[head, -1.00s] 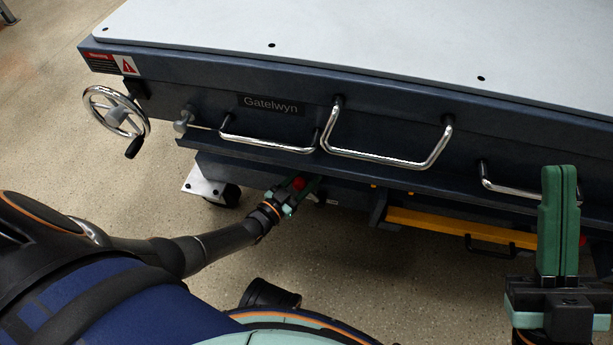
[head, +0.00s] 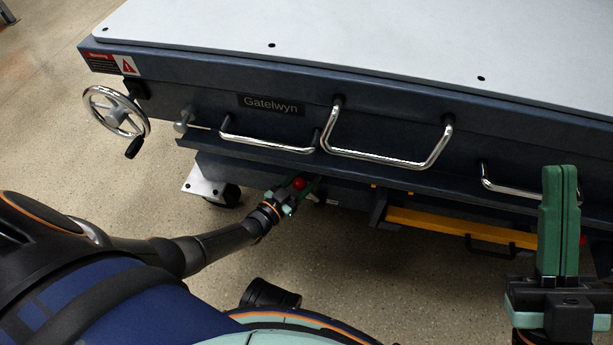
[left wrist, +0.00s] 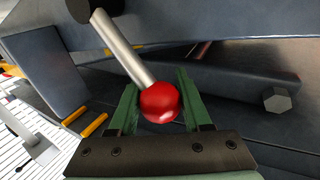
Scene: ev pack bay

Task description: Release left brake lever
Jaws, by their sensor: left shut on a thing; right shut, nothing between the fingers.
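The left brake lever is a metal rod (left wrist: 122,46) with a red ball knob (left wrist: 160,102), seen in the left wrist view. The knob also shows in the head view (head: 299,184), below the cart's front edge. My left gripper (head: 300,190) is shut on the lever at the knob. In the left wrist view its green fingers (left wrist: 156,95) stand on either side of the knob and rod. My right gripper (head: 559,170) is shut and empty, upright at the right in front of the cart.
The dark blue cart (head: 200,100) has chrome handles (head: 385,160) along its front and a handwheel (head: 117,118) at the left. A caster (head: 222,194) stands left of the left gripper. A yellow bar (head: 450,226) runs low at the right. Open floor (head: 130,215) lies in front.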

